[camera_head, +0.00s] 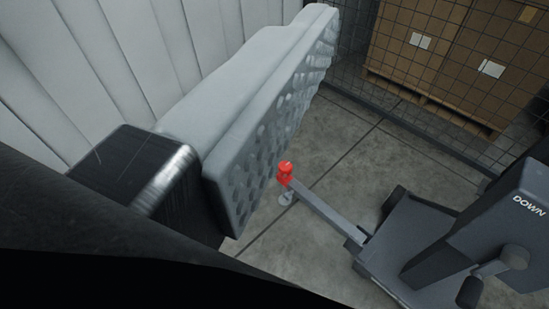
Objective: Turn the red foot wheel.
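The red foot wheel (285,174) is a small red knob near the middle of the view. It sits at the end of a grey outrigger bar, above a small pale foot close to the floor. My gripper (270,110) shows as a large light-grey finger with a dimpled pad, running from left of centre up to the top. The pad's lower edge is left of the red wheel in the picture, with a gap between them. No second finger can be made out, and nothing is seen held.
A dark grey machine (435,242) marked "DOWN", with a crank handle, stands at the lower right, joined to the bar. Behind a mesh fence (355,70) are brown cartons (420,40) on a pallet. White ribbed panels (90,50) fill the left. Bare concrete floor lies between.

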